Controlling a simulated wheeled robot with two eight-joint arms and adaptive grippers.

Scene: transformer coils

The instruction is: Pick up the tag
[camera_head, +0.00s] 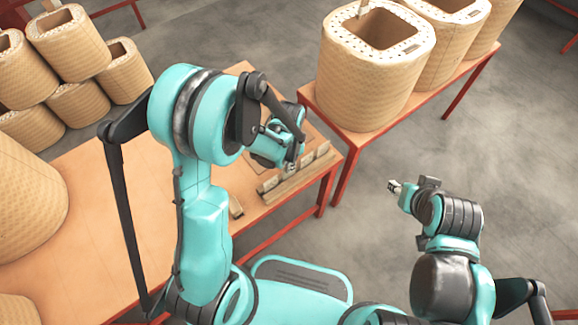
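Several small pale upright plates that look like tags (321,149) stand in a row in a wooden holder (287,188) near the right edge of the wooden table. My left gripper (293,160) is just above and behind this row, pointing down, and its arm hides part of the table. Whether its fingers touch a tag cannot be told.
The table (95,195) has red legs. Large woven coils (373,85) stand on a second red-legged table at the upper right. More coils (68,43) are stacked at the upper left, and one (28,195) stands at the left edge. Open grey floor lies right.

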